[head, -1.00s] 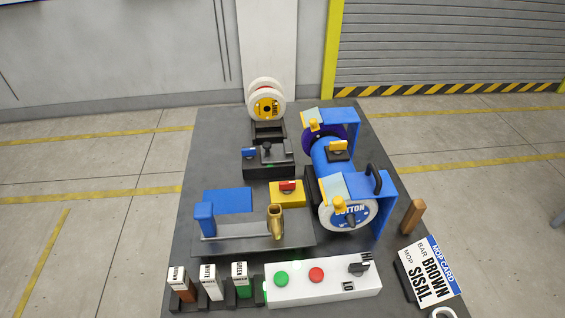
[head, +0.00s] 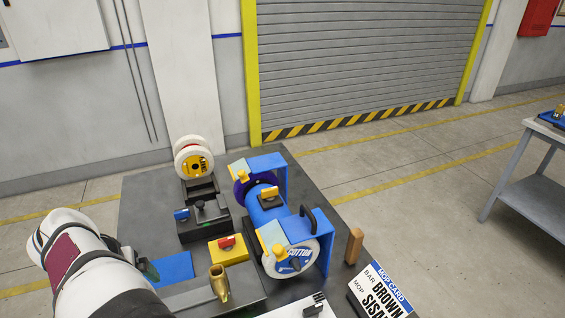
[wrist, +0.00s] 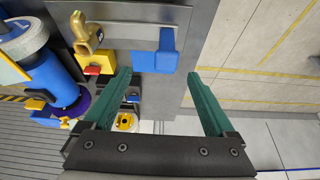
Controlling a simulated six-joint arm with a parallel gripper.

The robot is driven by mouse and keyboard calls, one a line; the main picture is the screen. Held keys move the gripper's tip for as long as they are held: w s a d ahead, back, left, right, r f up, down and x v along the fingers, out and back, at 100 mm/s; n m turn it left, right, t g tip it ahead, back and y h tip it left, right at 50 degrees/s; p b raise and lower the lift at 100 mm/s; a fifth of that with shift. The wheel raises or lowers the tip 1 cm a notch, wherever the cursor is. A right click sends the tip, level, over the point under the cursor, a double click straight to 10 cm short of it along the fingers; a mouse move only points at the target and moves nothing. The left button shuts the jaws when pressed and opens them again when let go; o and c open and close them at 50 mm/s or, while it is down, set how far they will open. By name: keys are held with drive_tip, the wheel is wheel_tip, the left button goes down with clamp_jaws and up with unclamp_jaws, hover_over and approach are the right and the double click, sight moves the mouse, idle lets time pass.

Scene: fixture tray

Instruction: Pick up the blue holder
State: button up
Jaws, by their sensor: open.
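A small upright blue block, which I take for the blue holder (wrist: 168,38), stands at the end of the grey tray (wrist: 130,12) in the wrist view. A flat blue pad (wrist: 153,63) lies beside it; the pad also shows in the head view (head: 175,267). In the head view my arm hides the upright block. My gripper (wrist: 160,74) is open, with its two green fingers apart and nothing between them. The block lies beyond the fingertips, roughly in line with the gap. In the head view the gripper (head: 148,270) is mostly hidden by my arm.
A brass fitting (head: 219,284) stands on the tray. A yellow block with a red switch (head: 228,251) is beside the pad. A large blue reel stand (head: 324,236) and a black fixture (head: 204,222) are farther off. The table edge is close to the upright block.

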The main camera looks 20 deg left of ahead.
drive_tip(key=x, duration=1)
drive_tip(key=s+a+x, duration=0.1)
drive_tip(key=x, duration=0.5)
drive_tip(key=shift+f, duration=0.1)
clamp_jaws()
